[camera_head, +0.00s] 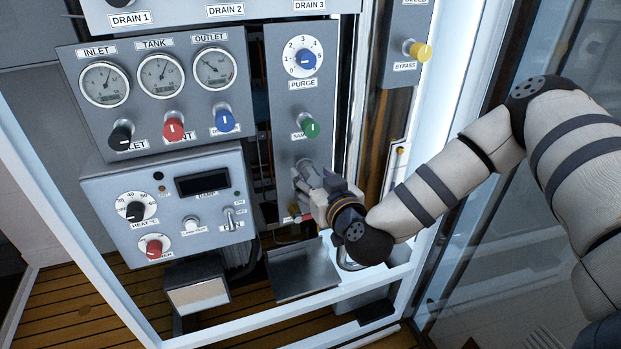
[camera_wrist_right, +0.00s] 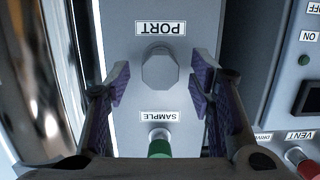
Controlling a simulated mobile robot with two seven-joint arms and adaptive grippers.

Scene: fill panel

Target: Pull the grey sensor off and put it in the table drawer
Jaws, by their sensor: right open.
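In the right wrist view a grey faceted knob-like piece (camera_wrist_right: 160,70), which appears to be the grey sensor, sits on the panel under the upside-down PORT label. My right gripper (camera_wrist_right: 160,85) is open, with one purple-padded finger on each side of the piece and a visible gap to both. In the head view my right gripper (camera_head: 312,183) is at the lower part of the narrow PURGE panel (camera_head: 285,100) and mostly hides the piece. I cannot identify a table drawer in either view. My left gripper is not in view.
A green knob (camera_head: 310,128) is just above my right gripper. A gauge panel (camera_head: 150,90) and a heater control box (camera_head: 170,200) stand to the left. A metal tray (camera_head: 290,285) lies below. A yellow bypass knob (camera_head: 421,50) and glass are to the right.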

